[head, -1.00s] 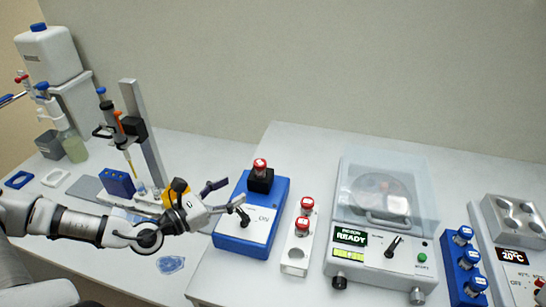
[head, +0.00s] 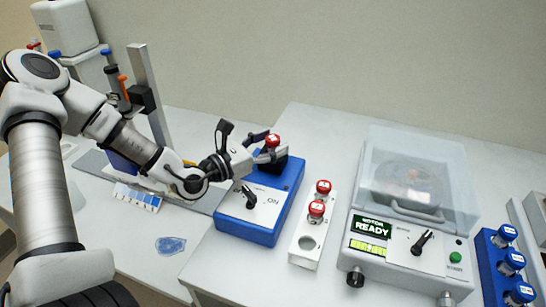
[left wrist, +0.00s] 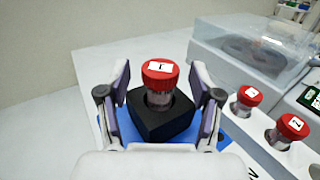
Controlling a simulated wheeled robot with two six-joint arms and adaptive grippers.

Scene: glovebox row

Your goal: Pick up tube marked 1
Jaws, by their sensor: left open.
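The tube marked 1 (left wrist: 160,80) has a red cap with a white label and stands upright in a black holder (left wrist: 160,118) on a blue device (head: 262,212). My left gripper (left wrist: 164,84) is open, with one finger on each side of the tube. In the left wrist view, gaps show between the fingers and the cap. In the head view the left gripper (head: 262,143) partly covers the tube and holder. My right gripper is not in view.
A white rack (head: 302,248) with two red-capped tubes (head: 316,208) stands right of the blue device. A centrifuge with a clear lid (head: 415,175) is further right, then a blue rack (head: 492,265) of blue-capped tubes. A pipette stand (head: 150,100) is behind my left arm.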

